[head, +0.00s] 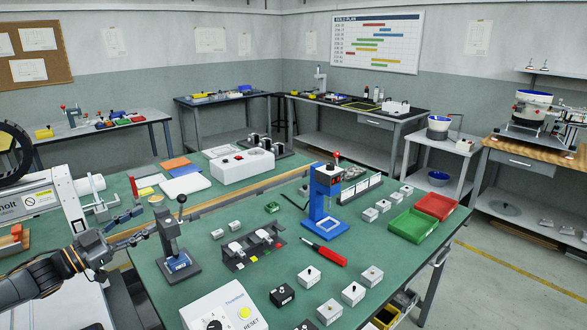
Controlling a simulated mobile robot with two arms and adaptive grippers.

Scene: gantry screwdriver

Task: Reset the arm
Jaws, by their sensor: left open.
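My left arm (45,278) comes in from the left, low in the head view. Its left gripper (146,221) is at the left edge of the green table (135,268). Its two dark fingers are spread apart with nothing between them. The fingertips are just left of a small grey lever press (170,240) with a black knob and a blue label. I cannot tell whether a finger touches anything. My right gripper is not in view.
A blue press (325,195) stands mid-table, with a red-handled screwdriver (324,251) in front. Several small switch boxes are scattered around. A green tray (413,226) and red tray (436,206) sit at right. A white box with a RESET button (225,308) is at the front.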

